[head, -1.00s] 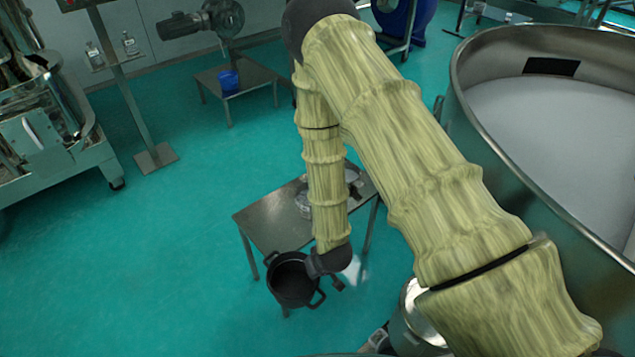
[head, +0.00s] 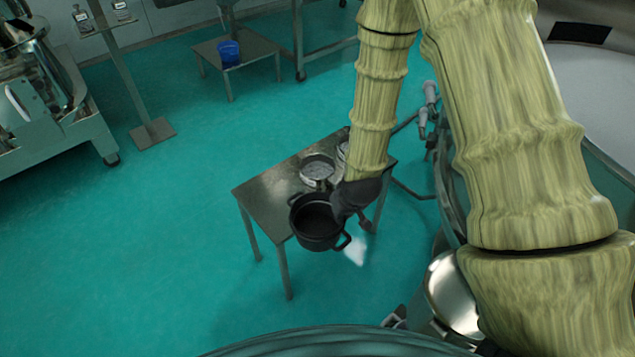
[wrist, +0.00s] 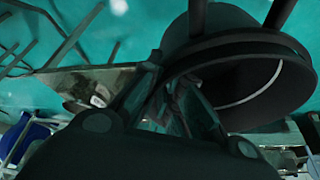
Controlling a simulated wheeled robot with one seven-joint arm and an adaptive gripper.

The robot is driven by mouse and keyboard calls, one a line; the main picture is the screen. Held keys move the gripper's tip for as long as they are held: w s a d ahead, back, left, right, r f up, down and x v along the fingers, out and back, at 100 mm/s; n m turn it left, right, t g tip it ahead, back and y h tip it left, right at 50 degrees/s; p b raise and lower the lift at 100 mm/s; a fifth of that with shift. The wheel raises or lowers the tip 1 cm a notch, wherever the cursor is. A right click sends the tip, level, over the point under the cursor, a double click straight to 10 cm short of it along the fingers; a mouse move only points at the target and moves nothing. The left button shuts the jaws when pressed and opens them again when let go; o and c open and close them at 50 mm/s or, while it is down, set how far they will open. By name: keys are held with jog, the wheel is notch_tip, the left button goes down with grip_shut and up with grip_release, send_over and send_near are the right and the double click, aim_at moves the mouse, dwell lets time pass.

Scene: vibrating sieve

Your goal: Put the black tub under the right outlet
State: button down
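The black tub (head: 318,232), a round pot with two side handles, hangs upright at the front edge of the small steel table (head: 262,200). My gripper (head: 346,212) is at the tub's right rim and is shut on it. In the wrist view the fingers (wrist: 172,98) close on the rim at the left of the tub (wrist: 205,35); the exact contact is dark. A large steel vessel with pale contents (head: 598,90) stands at the right, partly behind my arm. I cannot make out the right outlet clearly.
Round metal items, one of them nearest (head: 317,172), sit on the small table. A shiny steel part (head: 452,295) is at the lower right. A blue cup (head: 229,53) stands on a low table behind.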

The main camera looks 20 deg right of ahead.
jog(key=shift+s+d+r+b, duration=0.1)
jog(key=shift+d+r+b, duration=0.35)
jog(key=shift+b, duration=1)
jog(key=shift+d+r+b, duration=0.2)
jog(key=shift+d+b, duration=0.45)
jog(key=shift+b, duration=0.75)
jog(key=shift+w+a+f+b, duration=0.4)
jog(key=shift+w+f, duration=0.4)
jog(key=shift+w, duration=1.8)
jog(key=shift+w+a+f+b, duration=0.15)
jog(key=shift+w+a+f, duration=0.5)
jog(key=shift+w, duration=1.9)
jog(key=shift+w+a+f+b, duration=0.3)
jog(key=shift+w+f, duration=0.65)
jog(key=shift+w, duration=1.65)
jog(key=shift+f, duration=0.2)
jog(key=c, duration=1.6)
grip_release()
jog(key=shift+c, duration=0.2)
jog(key=shift+r, duration=0.15)
